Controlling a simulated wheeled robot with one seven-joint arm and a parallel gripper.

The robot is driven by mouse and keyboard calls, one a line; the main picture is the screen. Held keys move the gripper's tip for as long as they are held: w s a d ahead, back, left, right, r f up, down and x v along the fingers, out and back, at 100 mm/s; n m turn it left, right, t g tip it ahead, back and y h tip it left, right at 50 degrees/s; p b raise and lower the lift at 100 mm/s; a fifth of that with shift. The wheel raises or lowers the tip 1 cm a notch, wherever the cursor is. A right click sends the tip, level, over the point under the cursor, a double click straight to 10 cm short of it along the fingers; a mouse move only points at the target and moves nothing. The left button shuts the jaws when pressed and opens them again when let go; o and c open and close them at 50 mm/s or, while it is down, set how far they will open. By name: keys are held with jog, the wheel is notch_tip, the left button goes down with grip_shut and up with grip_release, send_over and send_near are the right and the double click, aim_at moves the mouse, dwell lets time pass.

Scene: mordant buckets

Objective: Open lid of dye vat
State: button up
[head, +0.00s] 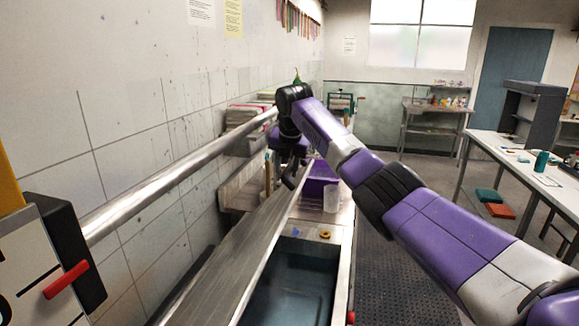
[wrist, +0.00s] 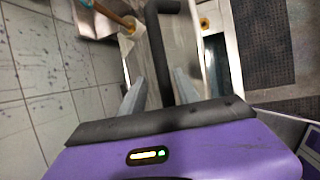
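The dye vat (head: 342,275) stands along the left wall, with part of its dark, bluish inside showing. Its long grey metal lid (head: 235,255) is tilted up along the wall side, leaving an opening on the right. The lid also shows in the wrist view (wrist: 194,45). My gripper (head: 291,173) is at the far end of the lid. In the wrist view my gripper (wrist: 159,80) has its two grey fingers apart, on either side of a black bar handle (wrist: 157,45). I cannot tell whether either finger touches the bar.
A metal pipe (head: 180,178) runs along the tiled wall. A purple box (head: 318,183) stands behind. A white table (head: 520,165) is at the right; the floor mat (head: 400,260) between is clear.

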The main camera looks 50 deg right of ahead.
jog(key=shift+s+d+r, duration=0.15)
jog(key=shift+d+r, duration=0.1)
jog(key=shift+r, duration=0.05)
jog(key=shift+s+a+r, duration=0.15)
jog(key=shift+r, duration=0.35)
jog(key=shift+s+a+r+b, duration=0.2)
jog(key=shift+a+r+b, duration=0.05)
jog(key=shift+r+b, duration=0.3)
jog(key=b, duration=0.3)
send_over(296, 189)
jog(key=shift+d+r, duration=0.1)
jog(key=shift+r, duration=0.35)
jog(key=shift+s+a+p, duration=0.3)
jog(key=shift+s+a, duration=0.15)
jog(key=shift+s, duration=0.1)
jog(key=shift+s+a+f, duration=0.2)
jog(key=shift+s+a, duration=0.1)
jog(key=shift+a, duration=0.15)
